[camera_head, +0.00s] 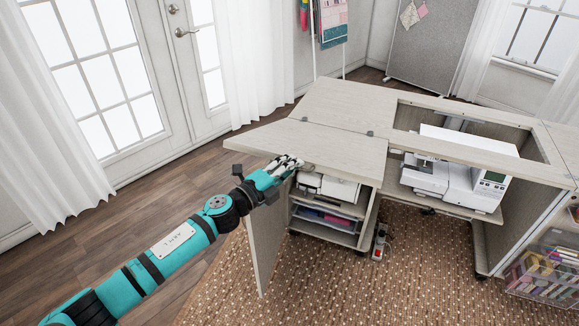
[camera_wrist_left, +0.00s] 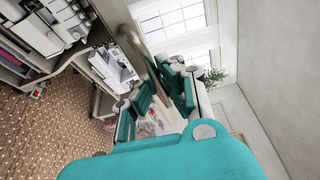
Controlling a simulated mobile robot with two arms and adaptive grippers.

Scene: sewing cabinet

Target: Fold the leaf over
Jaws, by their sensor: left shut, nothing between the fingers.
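The leaf (camera_head: 310,146) is a pale wood-grain panel at the left end of the sewing cabinet top (camera_head: 350,102) in the head view. Two small dark hinges (camera_head: 370,134) sit along the seam between them. The leaf lies spread outward, roughly level with the top. My left gripper (camera_head: 291,163) is at the leaf's near edge, its fingers shut and empty; I cannot tell whether they touch the leaf. The gripper's fingers also show in the left wrist view (camera_wrist_left: 160,92). My right gripper is in neither view.
An open cabinet door (camera_head: 262,235) stands below the leaf, close to my left arm. A white sewing machine (camera_head: 455,178) sits in the cabinet's opening. Shelves (camera_head: 326,222) are beneath the leaf. A foot pedal (camera_head: 380,242) lies on the rug. The cabinet top beside the leaf is bare.

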